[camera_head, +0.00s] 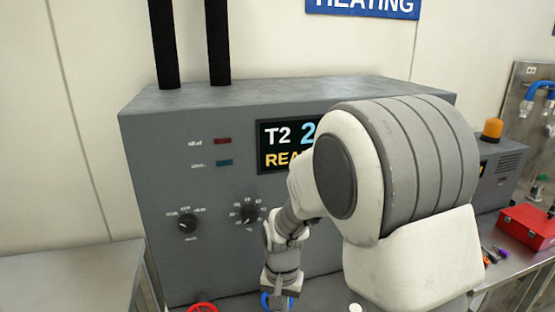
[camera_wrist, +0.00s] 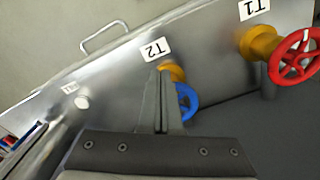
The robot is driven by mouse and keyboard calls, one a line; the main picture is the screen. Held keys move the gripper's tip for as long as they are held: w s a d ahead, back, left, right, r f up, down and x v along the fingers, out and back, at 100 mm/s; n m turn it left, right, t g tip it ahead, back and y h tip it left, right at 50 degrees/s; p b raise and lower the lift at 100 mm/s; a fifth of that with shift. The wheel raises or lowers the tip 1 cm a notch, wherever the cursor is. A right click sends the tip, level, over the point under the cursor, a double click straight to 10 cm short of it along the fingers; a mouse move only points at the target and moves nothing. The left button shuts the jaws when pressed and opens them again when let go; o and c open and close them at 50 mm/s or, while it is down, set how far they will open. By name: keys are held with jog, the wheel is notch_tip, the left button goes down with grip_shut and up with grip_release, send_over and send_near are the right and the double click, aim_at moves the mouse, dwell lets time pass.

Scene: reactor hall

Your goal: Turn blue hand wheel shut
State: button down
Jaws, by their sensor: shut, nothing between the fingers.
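The blue hand wheel (camera_wrist: 185,101) sits on a yellow valve body under the T2 label in the wrist view. It also shows at the bottom of the head view (camera_head: 265,300), partly hidden by my gripper. My gripper (camera_wrist: 162,72) is shut and empty, with its fingers reaching over the left side of the blue wheel. The fingers hide part of the wheel and valve, and I cannot tell whether they touch it.
A red hand wheel (camera_wrist: 294,56) stands to the right under the T1 label, and it shows in the head view (camera_head: 202,308). A grey cabinet (camera_head: 160,240) with dials and a T2 display stands behind. A red box (camera_head: 527,226) is on the right bench. A metal handle (camera_wrist: 103,35) is at upper left.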

jog(key=shift+w+a+r, duration=0.1)
jog(key=shift+w, duration=0.2)
dwell(0.7)
jog(key=shift+a, duration=0.45)
jog(key=shift+w+a, duration=0.2)
jog(key=shift+a, duration=0.9)
jog(key=shift+w+a, duration=0.35)
jog(key=shift+a, duration=0.05)
jog(key=shift+s+a, duration=0.1)
jog(key=shift+s, duration=0.05)
notch_tip(320, 180, up, 6)
jog(key=p, duration=0.5)
send_over(263, 305)
jog(key=s, duration=0.2)
jog(key=shift+s+a, duration=0.15)
jog(key=shift+s, duration=0.05)
